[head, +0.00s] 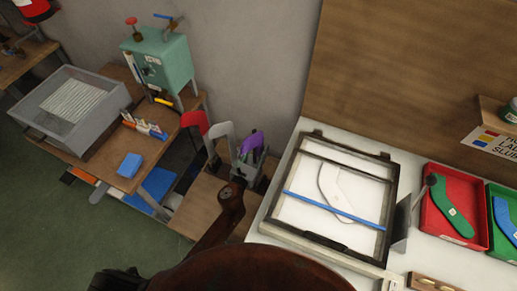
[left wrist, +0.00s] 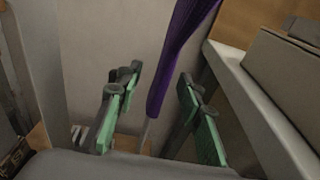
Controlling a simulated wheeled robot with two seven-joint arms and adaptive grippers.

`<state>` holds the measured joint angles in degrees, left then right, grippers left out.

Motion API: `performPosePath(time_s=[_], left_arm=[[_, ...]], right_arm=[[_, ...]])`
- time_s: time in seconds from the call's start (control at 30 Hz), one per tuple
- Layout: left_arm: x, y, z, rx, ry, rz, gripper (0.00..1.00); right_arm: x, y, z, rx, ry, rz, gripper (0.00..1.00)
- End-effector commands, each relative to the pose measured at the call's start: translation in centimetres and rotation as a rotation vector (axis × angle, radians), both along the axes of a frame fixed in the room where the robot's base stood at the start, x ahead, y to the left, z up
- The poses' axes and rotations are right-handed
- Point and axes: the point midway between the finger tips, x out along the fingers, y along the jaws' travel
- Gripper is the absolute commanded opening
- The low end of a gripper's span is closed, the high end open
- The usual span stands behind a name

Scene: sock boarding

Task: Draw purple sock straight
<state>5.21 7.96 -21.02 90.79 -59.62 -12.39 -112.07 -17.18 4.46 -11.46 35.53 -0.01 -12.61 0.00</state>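The purple sock (head: 250,143) is on an upright form at the table's left end in the head view. In the left wrist view the purple sock (left wrist: 178,55) is a long narrow strip, slanting from the top down between my fingers. A pale narrow piece (left wrist: 147,132) shows below its lower end. My left gripper (head: 248,166) is at the sock, low on it. In the left wrist view my left gripper (left wrist: 160,72) is open, its green-padded fingers on either side of the sock with gaps visible. My right gripper is not in view.
A red-topped form (head: 194,122) and a grey form (head: 221,131) stand left of the sock. A framed screen (head: 335,165) with a blue bar lies on the white table at right. Red (head: 472,222) and green trays lie beyond. A wall rises behind.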

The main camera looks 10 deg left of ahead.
Motion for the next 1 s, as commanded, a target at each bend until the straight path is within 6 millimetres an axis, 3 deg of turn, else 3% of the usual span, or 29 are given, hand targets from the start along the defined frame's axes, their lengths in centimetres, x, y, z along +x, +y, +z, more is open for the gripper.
performPosePath(time_s=[0.27,1.0], left_arm=[[-0.3,0.0,0.0,0.000,0.000,0.000,0.35],[-7.1,1.4,-0.1,0.000,0.000,0.001,0.35]], right_arm=[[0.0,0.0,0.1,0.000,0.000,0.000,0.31],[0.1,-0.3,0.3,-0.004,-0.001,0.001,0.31]])
